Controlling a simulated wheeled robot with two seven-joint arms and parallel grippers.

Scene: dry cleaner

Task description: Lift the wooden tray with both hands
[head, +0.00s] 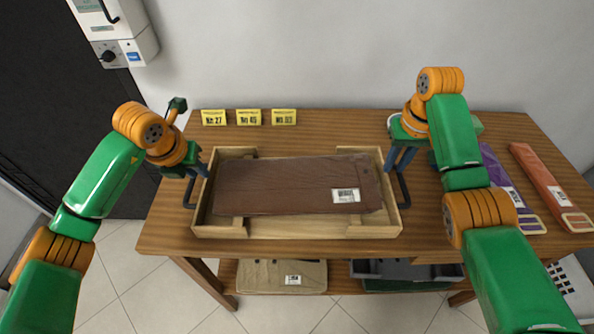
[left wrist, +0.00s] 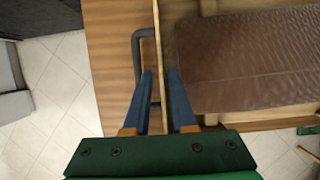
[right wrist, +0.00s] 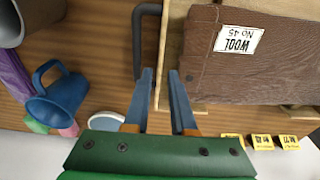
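The wooden tray (head: 290,229) sits on the table and holds a brown flat bundle (head: 285,185) with a white label. It has a dark handle on each end: the left handle (left wrist: 137,50) and the right handle (right wrist: 137,45). My left gripper (left wrist: 160,74) is open, its blue fingers on either side of the tray's left end wall, one over the handle side. My right gripper (right wrist: 160,72) is open in the same way at the right end wall. Slim gaps show between fingers and walls. I cannot tell how deep the fingers reach.
Yellow number cards (head: 249,117) stand behind the tray. A purple strip (head: 507,188) and an orange strip (head: 550,185) lie at the right. A blue mug (right wrist: 57,95) stands beside my right gripper. A lower shelf holds a beige bundle (head: 270,276) and a dark bin (head: 405,271).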

